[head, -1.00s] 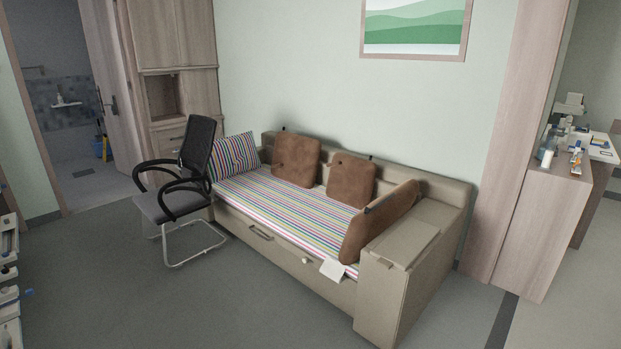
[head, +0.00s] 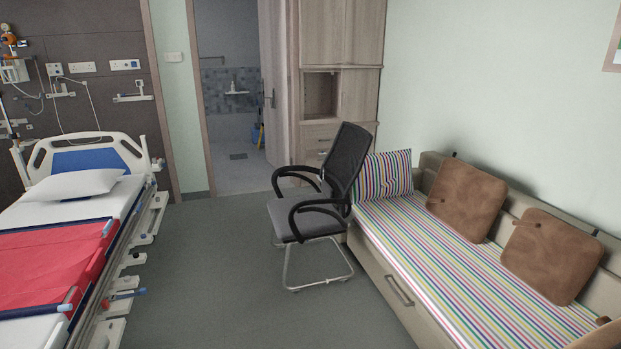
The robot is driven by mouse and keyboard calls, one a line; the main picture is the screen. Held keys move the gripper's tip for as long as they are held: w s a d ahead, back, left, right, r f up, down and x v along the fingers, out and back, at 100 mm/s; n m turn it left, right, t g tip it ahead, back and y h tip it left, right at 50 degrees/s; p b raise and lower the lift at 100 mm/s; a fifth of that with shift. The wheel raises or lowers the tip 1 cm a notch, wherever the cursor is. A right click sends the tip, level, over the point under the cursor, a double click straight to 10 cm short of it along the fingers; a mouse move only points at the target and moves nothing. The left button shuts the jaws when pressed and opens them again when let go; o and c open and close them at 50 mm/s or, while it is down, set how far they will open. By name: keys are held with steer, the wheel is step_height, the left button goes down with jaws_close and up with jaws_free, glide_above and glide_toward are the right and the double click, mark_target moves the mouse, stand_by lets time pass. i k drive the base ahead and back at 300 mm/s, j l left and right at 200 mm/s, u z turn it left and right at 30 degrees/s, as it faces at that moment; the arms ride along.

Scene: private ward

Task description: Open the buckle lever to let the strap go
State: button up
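I cannot make out a buckle, a lever or a strap in the head view. A hospital bed (head: 128,225) with a white pillow (head: 75,185) and a red cover (head: 55,262) stands at the left. Small dark and blue fittings show along its near side rail, too small to tell apart. My gripper is not in view.
A black office chair (head: 318,200) stands in the middle. A sofa bed with a striped mattress (head: 445,245) and brown cushions (head: 466,200) lines the right wall. Grey floor (head: 205,260) is clear between bed and chair. A doorway (head: 235,150) opens at the back.

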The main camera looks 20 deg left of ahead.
mark_target(105, 304)
steer(key=i+j+u, duration=0.1)
steer(key=i+u, duration=0.2)
steer(key=u, duration=0.15)
steer(key=i+u, duration=0.3)
steer(key=u, duration=0.15)
steer(key=i+l+u, duration=0.15)
steer(key=i+u, duration=0.15)
steer(key=u, duration=0.15)
steer(key=i+l+u, duration=0.25)
steer(key=u, duration=0.15)
steer(key=i+l+u, duration=0.25)
steer(key=u, duration=0.15)
steer(key=i+l+u, duration=0.25)
steer(key=i+l, duration=1.65)
steer(key=l, duration=0.05)
